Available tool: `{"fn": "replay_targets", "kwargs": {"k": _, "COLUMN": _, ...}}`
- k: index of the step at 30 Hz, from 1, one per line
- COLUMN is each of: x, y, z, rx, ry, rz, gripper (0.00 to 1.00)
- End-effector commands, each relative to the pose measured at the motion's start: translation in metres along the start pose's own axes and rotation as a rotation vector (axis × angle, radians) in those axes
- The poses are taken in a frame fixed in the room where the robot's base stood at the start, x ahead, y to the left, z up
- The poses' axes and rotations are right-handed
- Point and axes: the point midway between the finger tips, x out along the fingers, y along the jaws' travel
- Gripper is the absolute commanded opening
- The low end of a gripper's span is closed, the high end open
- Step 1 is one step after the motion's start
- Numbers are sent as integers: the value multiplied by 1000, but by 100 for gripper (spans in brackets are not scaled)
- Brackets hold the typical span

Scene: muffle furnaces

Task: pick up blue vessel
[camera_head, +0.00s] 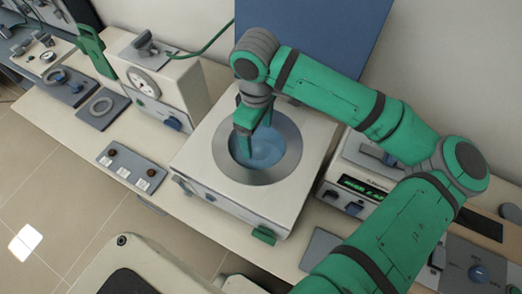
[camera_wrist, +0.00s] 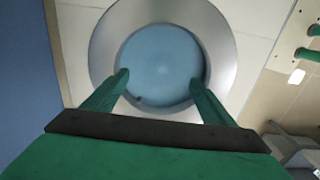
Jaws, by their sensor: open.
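The blue vessel (camera_head: 264,152) sits in the round opening of a white top-loading furnace (camera_head: 215,150), inside a wide grey metal ring (camera_head: 287,132). In the wrist view the vessel (camera_wrist: 160,55) is a round blue shape within the ring (camera_wrist: 222,50). My gripper (camera_head: 254,138) is open and points down over the opening. In the wrist view the two green fingers of my gripper (camera_wrist: 160,80) are apart, with their tips over the near left and right edges of the blue shape. I cannot tell how deep the tips reach or whether they touch the vessel.
A white instrument with a dial (camera_head: 145,82) stands left of the furnace. A small grey control box (camera_head: 131,168) lies in front of it. A device with a lit green display (camera_head: 360,187) stands to the right, partly behind my arm. A blue panel (camera_head: 320,35) rises behind.

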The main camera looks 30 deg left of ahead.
Motion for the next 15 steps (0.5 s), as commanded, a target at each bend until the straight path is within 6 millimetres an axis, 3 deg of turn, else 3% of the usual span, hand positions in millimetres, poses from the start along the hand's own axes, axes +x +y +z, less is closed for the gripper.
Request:
{"fn": "replay_targets", "kwargs": {"k": 3, "x": 17, "y": 0, "z": 1, "rx": 4, "ry": 0, "rz": -2, "gripper": 78}}
{"fn": "replay_targets", "kwargs": {"k": 11, "x": 35, "y": 2, "z": 3, "rx": 8, "ry": 1, "rz": -1, "gripper": 78}}
{"fn": "replay_targets", "kwargs": {"k": 15, "x": 54, "y": 2, "z": 3, "rx": 6, "ry": -1, "rz": -2, "gripper": 78}}
